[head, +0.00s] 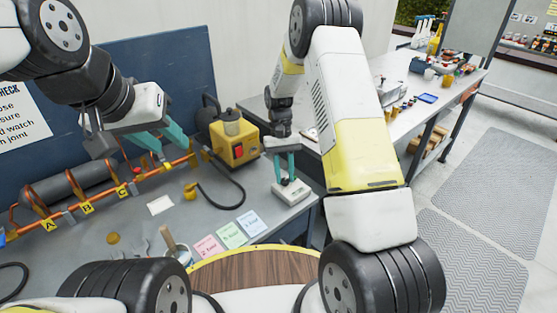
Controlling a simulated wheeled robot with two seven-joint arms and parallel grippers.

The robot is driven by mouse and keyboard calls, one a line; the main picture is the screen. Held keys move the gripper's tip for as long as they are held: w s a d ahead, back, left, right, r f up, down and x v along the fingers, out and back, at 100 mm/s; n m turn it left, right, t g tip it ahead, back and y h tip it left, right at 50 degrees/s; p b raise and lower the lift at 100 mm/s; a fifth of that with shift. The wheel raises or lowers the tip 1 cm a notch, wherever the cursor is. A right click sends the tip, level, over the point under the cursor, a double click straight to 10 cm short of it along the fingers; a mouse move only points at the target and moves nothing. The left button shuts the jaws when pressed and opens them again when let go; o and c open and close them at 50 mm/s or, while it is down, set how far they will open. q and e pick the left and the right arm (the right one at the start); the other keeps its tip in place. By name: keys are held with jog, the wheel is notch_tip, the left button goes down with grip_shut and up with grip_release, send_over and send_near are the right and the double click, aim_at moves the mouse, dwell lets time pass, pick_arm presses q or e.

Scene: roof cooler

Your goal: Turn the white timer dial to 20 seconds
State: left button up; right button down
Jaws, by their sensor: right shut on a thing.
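The white timer (297,194) is a small pale box on the grey workbench, near its right end. My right gripper (285,182) points down at the top of the timer, its teal fingers shut on the dial. The dial itself is hidden between the fingertips, and its setting cannot be read. My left gripper (172,152) is above the copper pipe at the back left, well away from the timer. Its teal fingers are apart, with nothing seen between them.
A yellow pump unit (234,146) with a black hose stands behind and left of the timer. The copper pipe (105,194) with lettered tags runs along the left. Pink, green and blue cards (230,235) lie in front. A side table (425,105) holds bottles.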

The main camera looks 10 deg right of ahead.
jog(key=shift+m, duration=0.6)
jog(key=c, duration=1.1)
grip_release()
jog(key=shift+c, duration=0.2)
jog(key=v, duration=0.7)
jog(key=shift+d+r, duration=0.2)
jog(key=shift+r, duration=0.2)
jog(key=shift+w, duration=0.15)
